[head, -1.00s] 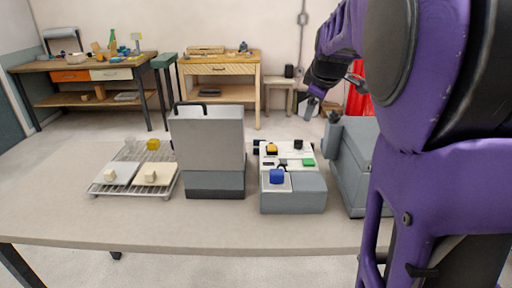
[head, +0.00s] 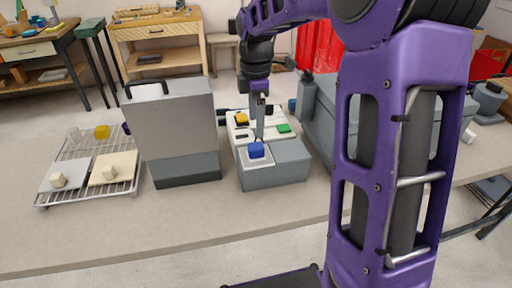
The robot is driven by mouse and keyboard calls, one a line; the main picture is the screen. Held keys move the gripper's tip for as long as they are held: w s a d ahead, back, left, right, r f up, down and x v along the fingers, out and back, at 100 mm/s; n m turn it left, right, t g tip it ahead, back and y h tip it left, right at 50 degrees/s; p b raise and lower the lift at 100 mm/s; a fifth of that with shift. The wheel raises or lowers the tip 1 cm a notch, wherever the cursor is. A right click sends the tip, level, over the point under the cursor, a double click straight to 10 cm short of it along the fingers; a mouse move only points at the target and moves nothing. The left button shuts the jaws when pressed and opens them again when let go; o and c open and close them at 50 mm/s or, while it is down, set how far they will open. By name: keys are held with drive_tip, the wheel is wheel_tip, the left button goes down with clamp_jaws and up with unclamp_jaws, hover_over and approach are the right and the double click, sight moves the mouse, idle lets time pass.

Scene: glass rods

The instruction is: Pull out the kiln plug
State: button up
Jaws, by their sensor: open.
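My gripper (head: 259,137) points down over the white-topped grey unit (head: 273,176). Its tips are just above or behind a blue block (head: 256,150); whether they touch it I cannot tell. The jaws are open, and nothing shows in them. The unit's top also carries a yellow piece (head: 241,119) and a green piece (head: 283,128). A tall grey box with a dark base and top handle (head: 175,120), perhaps the kiln, stands to the left. A dark, plug-like piece (head: 223,116) shows between box and unit; I cannot tell for sure which piece is the kiln plug.
A wire rack (head: 65,202) with pale tiles, a clear glass and a yellow block is at the left. A large grey case (head: 345,125) stands close right of the unit. The table's front strip (head: 190,225) is clear.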

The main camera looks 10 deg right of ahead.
sight(256, 145)
drive_tip(key=shift+f, duration=0.1)
wheel_tip(256, 145, down, 6)
drive_tip(key=b, duration=0.5)
drive_tip(key=shift+r, duration=0.25)
drive_tip(key=shift+f+b, duration=0.75)
drive_tip(key=shift+f, duration=0.9)
drive_tip(key=shift+p, duration=0.55)
clamp_jaws()
drive_tip(key=shift+r, duration=0.15)
drive_tip(key=shift+r+p, duration=2.9)
